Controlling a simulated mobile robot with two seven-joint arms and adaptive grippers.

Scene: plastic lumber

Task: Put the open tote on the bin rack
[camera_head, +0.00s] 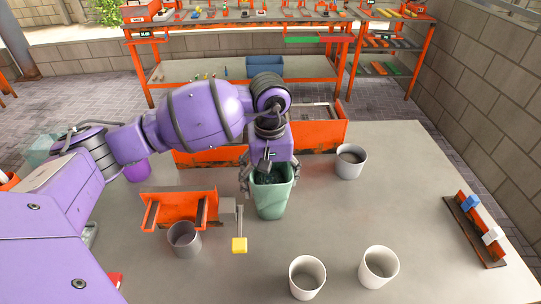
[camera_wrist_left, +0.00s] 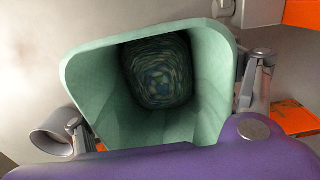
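The open tote (camera_head: 272,204) is a tall, pale green tapered container near the middle of the table. Its mouth faces up, and its inside is dark in the left wrist view (camera_wrist_left: 202,105). My left gripper (camera_head: 268,183) comes down over it with one finger on each side, close against the outer walls. It appears shut on the tote. I cannot tell whether the tote's base touches the table. A long orange rack-like unit (camera_head: 330,135) stands behind it at the table's back edge, partly hidden by my arm; I cannot tell if it is the bin rack. My right gripper is out of view.
An orange fixture (camera_head: 178,206) with a yellow-tipped lever (camera_head: 239,245) and a grey cup (camera_head: 184,240) stand left. Other cups stand at back right (camera_head: 351,162) and in front (camera_head: 307,278), (camera_head: 379,267). The table between is clear.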

